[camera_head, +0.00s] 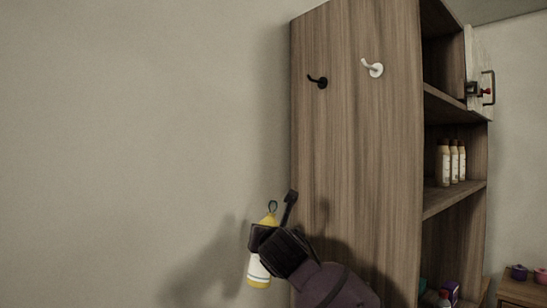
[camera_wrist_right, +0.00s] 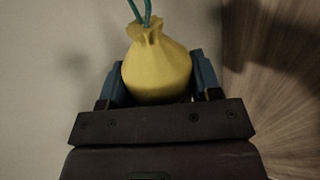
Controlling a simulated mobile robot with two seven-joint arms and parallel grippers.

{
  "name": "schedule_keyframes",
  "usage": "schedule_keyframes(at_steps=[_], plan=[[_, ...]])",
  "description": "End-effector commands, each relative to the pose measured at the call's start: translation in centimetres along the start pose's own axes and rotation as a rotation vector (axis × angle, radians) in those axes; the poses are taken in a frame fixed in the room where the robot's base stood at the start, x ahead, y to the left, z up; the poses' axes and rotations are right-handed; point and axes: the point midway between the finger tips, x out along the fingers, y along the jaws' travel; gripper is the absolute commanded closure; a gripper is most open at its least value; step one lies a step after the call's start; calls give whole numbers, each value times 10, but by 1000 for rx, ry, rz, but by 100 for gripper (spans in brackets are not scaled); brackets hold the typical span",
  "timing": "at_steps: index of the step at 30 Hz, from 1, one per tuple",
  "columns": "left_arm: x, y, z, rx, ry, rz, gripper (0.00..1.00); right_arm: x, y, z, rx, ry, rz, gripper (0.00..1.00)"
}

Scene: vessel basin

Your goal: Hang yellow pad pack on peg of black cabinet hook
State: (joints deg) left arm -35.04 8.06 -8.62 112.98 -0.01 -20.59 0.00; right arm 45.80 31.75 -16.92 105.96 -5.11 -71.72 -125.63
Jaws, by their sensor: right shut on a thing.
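The black hook (camera_head: 318,82) is on the side panel of the wooden cabinet, near its left edge. The yellow pad pack (camera_head: 258,271) has a white band and a cord loop at its top. My right gripper (camera_head: 262,240) is shut on the pack, below and left of the black hook. In the right wrist view, the pack (camera_wrist_right: 157,70) sits between the two blue fingers of my right gripper (camera_wrist_right: 160,85), and its green cord rises out of the top edge. The pack's middle is hidden by the gripper in the head view. My left gripper is not in view.
A white hook (camera_head: 373,68) is right of the black one on the cabinet panel (camera_head: 355,150). Open shelves on the right hold several bottles (camera_head: 451,163). An open door (camera_head: 480,75) has a dark handle. The wall at left is bare.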

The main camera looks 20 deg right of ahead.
Motion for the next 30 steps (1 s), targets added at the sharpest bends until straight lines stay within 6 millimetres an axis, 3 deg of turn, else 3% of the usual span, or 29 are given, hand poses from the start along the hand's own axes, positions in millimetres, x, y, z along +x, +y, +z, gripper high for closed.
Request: schedule_keyframes(at_steps=[1, 8, 12, 18, 24, 30], plan=[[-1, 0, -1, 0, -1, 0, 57, 0, 6, 27, 11, -5, -4, 66], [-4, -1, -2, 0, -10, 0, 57, -9, 28, 126, 62, 19, -21, 66], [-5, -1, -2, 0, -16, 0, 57, -25, 40, 186, 93, 37, -23, 66], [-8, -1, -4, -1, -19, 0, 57, -57, 54, 261, 129, 61, -14, 66], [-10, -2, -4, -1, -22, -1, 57, -80, 60, 300, 147, 82, -5, 66], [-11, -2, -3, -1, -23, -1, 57, -86, 60, 309, 152, 88, -3, 66]])
